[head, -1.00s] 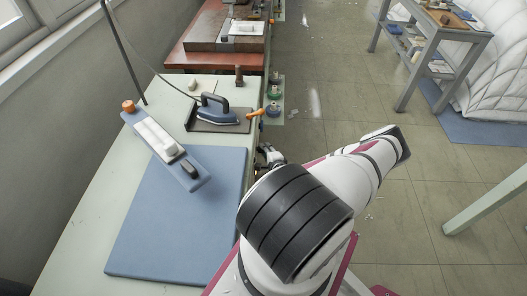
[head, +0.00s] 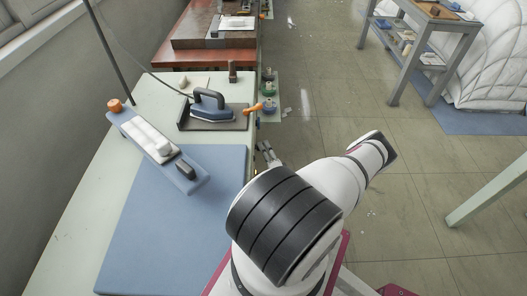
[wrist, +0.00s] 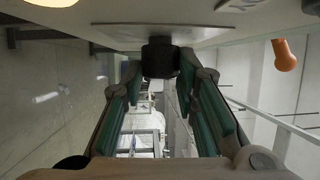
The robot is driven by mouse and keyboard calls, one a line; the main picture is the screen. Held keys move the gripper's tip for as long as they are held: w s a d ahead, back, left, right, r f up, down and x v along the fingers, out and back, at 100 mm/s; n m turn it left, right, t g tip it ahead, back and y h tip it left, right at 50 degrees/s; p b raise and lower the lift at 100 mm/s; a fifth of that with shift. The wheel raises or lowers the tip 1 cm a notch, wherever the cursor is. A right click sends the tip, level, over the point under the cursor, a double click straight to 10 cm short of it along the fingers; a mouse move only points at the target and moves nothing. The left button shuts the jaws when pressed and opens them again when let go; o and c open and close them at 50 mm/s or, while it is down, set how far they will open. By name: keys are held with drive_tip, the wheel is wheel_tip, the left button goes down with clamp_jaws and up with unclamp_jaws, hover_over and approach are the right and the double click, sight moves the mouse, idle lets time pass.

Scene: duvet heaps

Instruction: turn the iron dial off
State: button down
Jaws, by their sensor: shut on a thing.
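The blue and dark iron (head: 211,106) rests on a dark tray on the green worktable (head: 112,132), near its right edge. A black round knob, seemingly the dial, is at the top middle of the wrist view (wrist: 160,57). It sits against a pale surface, and its markings cannot be read. My gripper (wrist: 160,72) is shut on this knob, one finger on each side. In the head view my gripper (head: 265,150) is small, beside the table's right edge, in front of the orange handle (head: 254,108); the knob is hidden there.
The orange handle also shows right of the fingers in the wrist view (wrist: 284,55). A blue pad (head: 170,230) and a sleeve board (head: 158,148) lie on the table. A grey shelf (head: 425,45) stands at the right by white duvets (head: 490,70). The floor between is mostly clear.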

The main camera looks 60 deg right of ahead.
drive_tip(key=c, duration=1.2)
unclamp_jaws()
drive_tip(key=shift+d, duration=0.1)
drive_tip(key=shift+c, duration=0.2)
drive_tip(key=v, duration=1.2)
drive_tip(key=shift+f, duration=0.1)
